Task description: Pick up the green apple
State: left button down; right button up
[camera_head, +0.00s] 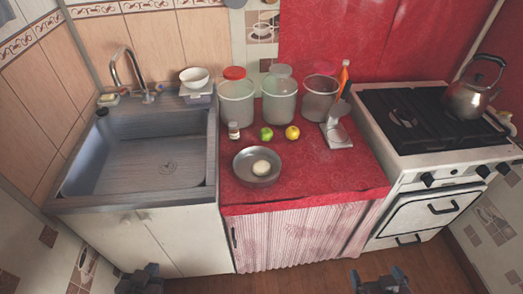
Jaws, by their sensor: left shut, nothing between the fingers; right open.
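The green apple (266,134) sits on the red oilcloth counter (331,182), just left of a yellow fruit (292,132). It stands in front of the canisters and behind a metal pan. My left gripper (146,276) is low at the bottom of the head view, in front of the sink cabinet, shut and empty. My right gripper (381,280) is at the bottom edge right of centre, open and empty, over the floor. Both grippers are far from the apple.
A metal pan (243,173) holding a pale round item (261,168) stands before the apple. Several canisters (280,104) stand behind; a scale (336,134) is at right. The counter's front right is clear.

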aim_at(266, 134)
jog(key=u, duration=1.2)
jog(key=l+u, duration=0.5)
jog(key=u, duration=0.2)
jog(key=k+l, duration=0.1)
jog(key=l, duration=0.25)
jog(key=k+l, duration=0.1)
jog(key=l, duration=0.25)
jog(key=k+l, duration=0.1)
jog(key=l, duration=0.2)
jog(key=k+l, duration=0.1)
jog(key=l, duration=0.25)
